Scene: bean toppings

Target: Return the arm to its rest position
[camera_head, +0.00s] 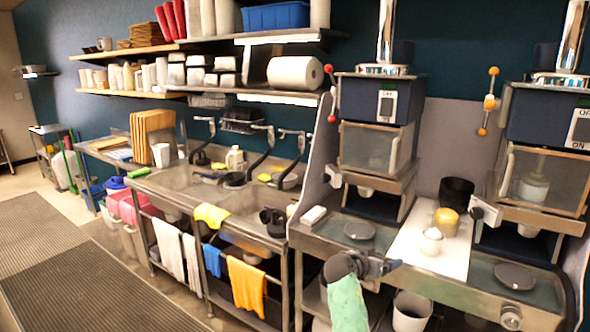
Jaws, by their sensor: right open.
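My right gripper (391,266) is in the lower middle of the head view, in front of the metal counter's front edge. It points to the right, and its jaws are open with nothing seen between them. The dark wrist and pale green link of my right arm come up from the bottom of the picture. The gripper is apart from the white board (405,254) and the things on it. My left gripper is not in view.
On the board stand a black container (457,191), a yellow-topped container (446,218) and a white round item (432,242). Two blue-topped machines (378,98) (545,115) flank it. A bin (411,312) stands below. Sinks and hanging towels (247,285) are left; the floor mats (90,285) are clear.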

